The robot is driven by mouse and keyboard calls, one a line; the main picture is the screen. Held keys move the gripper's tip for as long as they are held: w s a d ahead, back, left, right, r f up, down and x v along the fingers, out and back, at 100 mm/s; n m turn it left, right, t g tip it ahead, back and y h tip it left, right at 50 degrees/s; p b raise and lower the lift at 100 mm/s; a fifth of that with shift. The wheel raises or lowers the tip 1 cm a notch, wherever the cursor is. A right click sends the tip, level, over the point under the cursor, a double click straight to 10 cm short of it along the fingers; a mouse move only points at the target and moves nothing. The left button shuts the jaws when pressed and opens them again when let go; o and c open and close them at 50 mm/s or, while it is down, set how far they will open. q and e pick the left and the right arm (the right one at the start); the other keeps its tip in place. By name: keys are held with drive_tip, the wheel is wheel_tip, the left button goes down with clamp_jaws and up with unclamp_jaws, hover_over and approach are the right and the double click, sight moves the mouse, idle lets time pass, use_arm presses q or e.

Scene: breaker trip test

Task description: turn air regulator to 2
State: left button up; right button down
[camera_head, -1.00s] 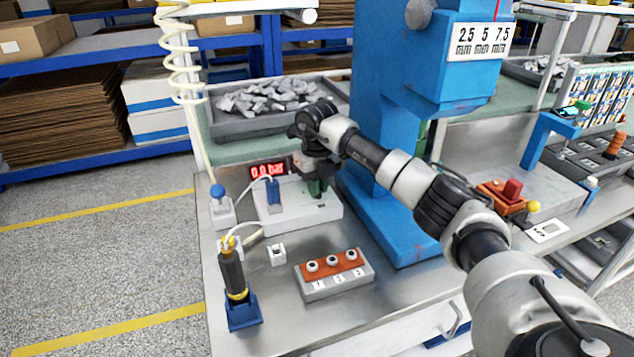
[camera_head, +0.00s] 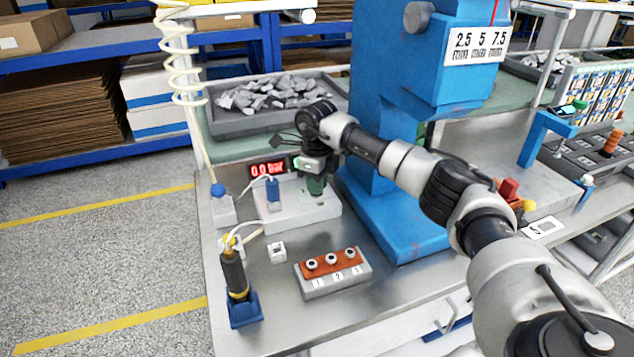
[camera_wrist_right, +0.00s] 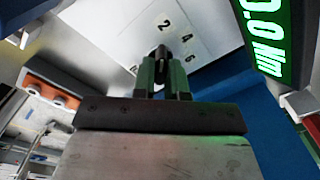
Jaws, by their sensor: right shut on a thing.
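The air regulator is a white block (camera_head: 290,218) on the bench at the back left. A red display (camera_head: 268,170) behind it reads 0.0 bar. My right gripper (camera_head: 317,185), with green fingers, points down at the block's right part. In the right wrist view its fingers (camera_wrist_right: 163,72) are shut on a dark knob (camera_wrist_right: 161,53). The white dial face (camera_wrist_right: 205,30) around the knob carries 2, 4 and 6; the 2 lies just beyond the knob. Fingers partly hide the knob, and I cannot tell where it points. My left gripper is not in view.
A blue press (camera_head: 385,215) stands close to the right of my right gripper. A grey bin (camera_head: 235,122) of metal parts is behind. A red-topped block (camera_head: 335,283), a small white cube (camera_head: 277,252) and a black-yellow tool (camera_head: 235,275) stand in front.

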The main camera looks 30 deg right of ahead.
drive_tip(key=shift+r, duration=0.1)
idle(0.3)
drive_tip(key=c, duration=1.2)
unclamp_jaws()
drive_tip(key=shift+o, duration=0.2)
wheel_tip(320, 180, up, 7)
drive_tip(key=shift+r+b, duration=0.2)
drive_tip(key=shift+b, duration=0.1)
